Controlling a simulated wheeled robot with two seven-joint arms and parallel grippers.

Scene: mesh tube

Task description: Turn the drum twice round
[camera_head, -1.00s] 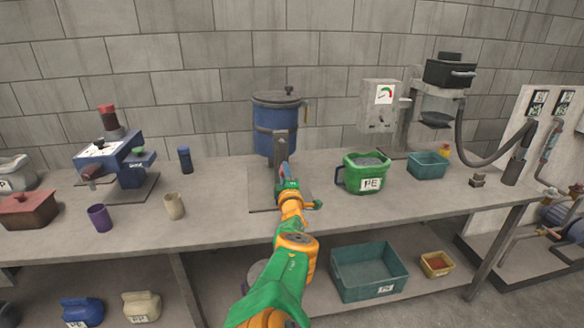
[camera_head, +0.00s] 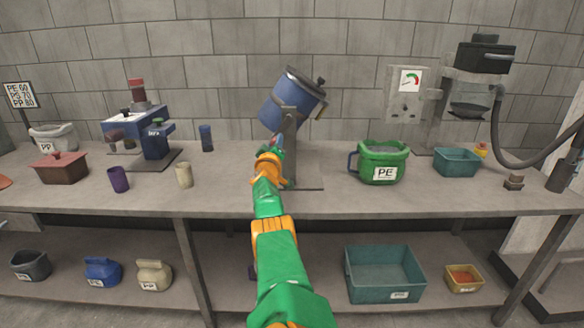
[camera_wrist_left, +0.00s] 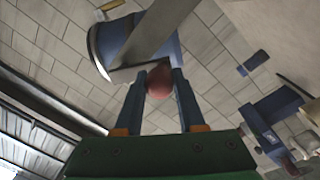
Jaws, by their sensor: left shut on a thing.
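The blue drum (camera_head: 292,94) with its dark lid sits on a grey stand (camera_head: 291,160) at the back middle of the bench. It is tilted, its lid end up to the right. My left gripper (camera_head: 277,142) is in front of the stand, below the drum. In the left wrist view its fingers (camera_wrist_left: 156,82) are shut on a round red knob (camera_wrist_left: 158,80), with the grey arm of the stand and the blue drum (camera_wrist_left: 104,48) beyond. In the head view my fingers mostly hide the knob. My right gripper is not in view.
A green PE bucket (camera_head: 383,163) stands right of the stand, with a teal bin (camera_head: 457,162) beyond it. A beige cup (camera_head: 184,176) and a purple cup (camera_head: 118,180) stand to the left. The bench (camera_head: 225,190) is clear between the beige cup and the stand.

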